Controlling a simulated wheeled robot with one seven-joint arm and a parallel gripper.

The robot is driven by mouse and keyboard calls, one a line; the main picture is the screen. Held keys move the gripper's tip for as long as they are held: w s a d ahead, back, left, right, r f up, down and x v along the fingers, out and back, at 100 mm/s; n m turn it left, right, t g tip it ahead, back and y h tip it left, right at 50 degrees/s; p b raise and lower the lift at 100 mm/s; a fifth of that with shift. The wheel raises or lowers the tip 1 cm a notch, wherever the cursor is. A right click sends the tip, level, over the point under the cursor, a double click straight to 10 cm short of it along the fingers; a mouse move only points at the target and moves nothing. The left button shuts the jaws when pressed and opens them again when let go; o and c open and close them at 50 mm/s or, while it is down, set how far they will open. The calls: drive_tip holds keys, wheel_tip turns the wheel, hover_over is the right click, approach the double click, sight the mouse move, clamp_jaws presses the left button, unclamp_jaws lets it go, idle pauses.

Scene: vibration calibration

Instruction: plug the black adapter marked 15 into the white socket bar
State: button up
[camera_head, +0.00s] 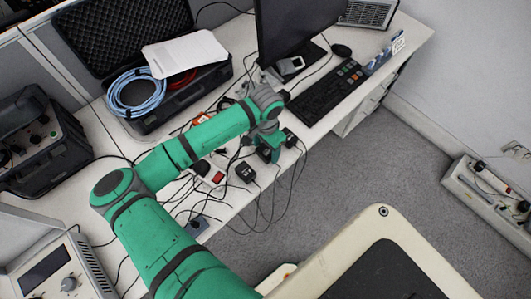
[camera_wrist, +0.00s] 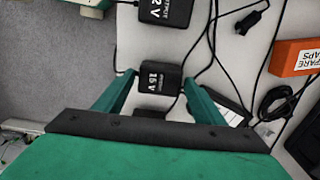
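The black adapter marked 15 V (camera_wrist: 160,79) lies between the two green fingertips of my gripper (camera_wrist: 159,84) in the wrist view. The fingers are spread about as wide as the adapter; whether they press on it, I cannot tell. In the head view my gripper (camera_head: 269,150) is low over the front part of the desk, and its fingers and wrist hide most of what is under it. A white socket bar (camera_head: 201,169) with a red switch shows just left of my gripper, partly hidden by my arm.
A black adapter marked 12 V (camera_wrist: 166,12) lies close by in the wrist view, with loose cables around. An orange spare caps box (camera_wrist: 297,57) is at right. In the head view, another black adapter (camera_head: 246,172), a monitor (camera_head: 293,25), a keyboard (camera_head: 325,92) and an open case (camera_head: 178,112) crowd the desk.

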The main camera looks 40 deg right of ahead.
sight(265, 150)
drive_tip(key=c, duration=0.8)
drive_tip(key=shift+o, duration=0.2)
drive_tip(key=shift+r, duration=2.5)
drive_tip(key=w+a+m, duration=0.5)
drive_tip(key=w+a, duration=0.3)
drive_tip(key=a, duration=0.1)
drive_tip(key=w+a+r+m, duration=0.1)
drive_tip(key=w+a+m, duration=0.4)
drive_tip(key=w+a, duration=0.3)
drive_tip(key=w+a+r+m, duration=0.1)
drive_tip(key=w+a+m, duration=0.4)
drive_tip(key=w+a, duration=0.3)
drive_tip(key=shift+w+a, duration=0.15)
drive_tip(key=shift+a, duration=0.85)
drive_tip(key=shift+f, duration=1.05)
drive_tip(key=shift+f, duration=0.65)
